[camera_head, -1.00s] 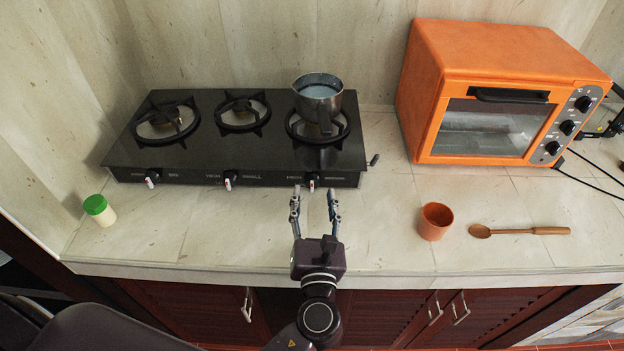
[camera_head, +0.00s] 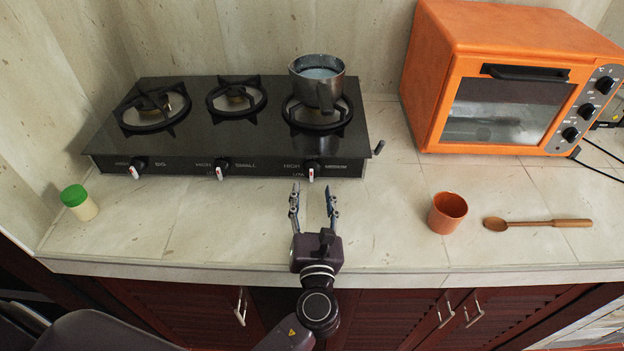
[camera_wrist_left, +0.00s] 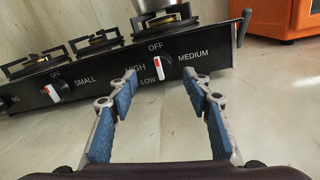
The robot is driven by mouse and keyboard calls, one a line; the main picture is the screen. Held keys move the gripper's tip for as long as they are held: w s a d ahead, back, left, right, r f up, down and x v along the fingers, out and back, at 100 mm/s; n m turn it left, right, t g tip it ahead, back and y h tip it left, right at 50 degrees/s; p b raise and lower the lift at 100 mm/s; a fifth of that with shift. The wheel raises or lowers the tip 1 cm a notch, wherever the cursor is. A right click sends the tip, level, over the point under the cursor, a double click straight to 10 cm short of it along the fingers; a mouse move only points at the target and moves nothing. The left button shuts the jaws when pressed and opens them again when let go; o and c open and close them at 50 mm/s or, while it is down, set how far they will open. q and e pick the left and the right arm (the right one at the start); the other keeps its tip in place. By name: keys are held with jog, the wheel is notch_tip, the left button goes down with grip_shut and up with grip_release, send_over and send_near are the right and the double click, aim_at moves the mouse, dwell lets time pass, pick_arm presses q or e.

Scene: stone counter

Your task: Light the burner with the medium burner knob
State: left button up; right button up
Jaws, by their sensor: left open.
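The black stove (camera_head: 230,150) stands at the back of the counter with three burners and three knobs on its front. The medium burner knob (camera_head: 312,171), black with a white and red pointer, is the rightmost; in the left wrist view (camera_wrist_left: 159,68) it lies ahead, between the fingertips and the OFF mark. A metal pot (camera_head: 318,84) with pale liquid stands on the medium burner (camera_head: 341,122). No flame shows. My left gripper (camera_head: 313,189) is open and empty, pointing at the knob from the front, apart from it. My right gripper is not in view.
The small knob (camera_head: 221,171) and big knob (camera_head: 137,169) are to the left. An orange oven (camera_head: 432,90), terracotta cup (camera_head: 447,213) and wooden spoon (camera_head: 540,223) are at right. A green-lidded jar (camera_head: 79,202) stands left. The counter in front of the stove is clear.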

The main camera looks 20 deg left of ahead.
aim_at(312, 178)
pick_arm(q)
jog(key=x, duration=0.4)
jog(key=shift+w, duration=0.15)
jog(key=shift+w+a+p, duration=0.2)
jog(key=shift+w+p, duration=0.1)
jog(key=shift+w, duration=0.15)
jog(key=c, duration=1.2)
jog(key=shift+o, duration=0.2)
